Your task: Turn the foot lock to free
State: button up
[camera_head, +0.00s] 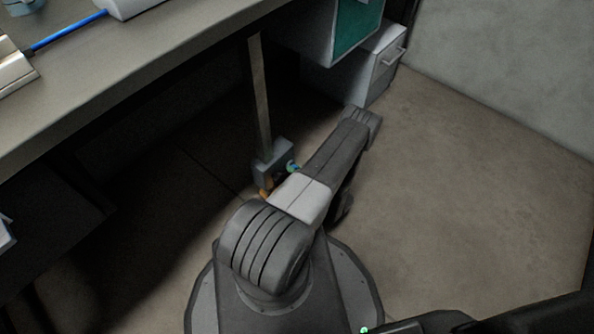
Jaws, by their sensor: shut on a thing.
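A grey box-like block (270,165) sits at the foot of the table leg (261,95), low by the floor. A small teal part (293,167) shows at its right side and a small orange part (265,193) below it. I cannot tell which of these belongs to the foot lock, or how the lock is set. My arm reaches across just right of the block, and its links cover what lies behind and below. My gripper's fingers are hidden behind the arm.
The table (150,75) runs along the upper left, with a blue rod (68,33) on top. A white drawer cabinet (375,75) stands at the back, below a teal-fronted box (352,28). A grey wall (510,60) closes the right. The floor (470,190) at right is clear.

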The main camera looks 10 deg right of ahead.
jog(key=shift+n+b, duration=1.9)
jog(key=shift+n, duration=2.2)
jog(key=o, duration=1)
jog(key=p+v, duration=0.2)
jog(key=v, duration=1.1)
jog(key=shift+s+d+p, duration=0.25)
jog(key=shift+s+p, duration=0.05)
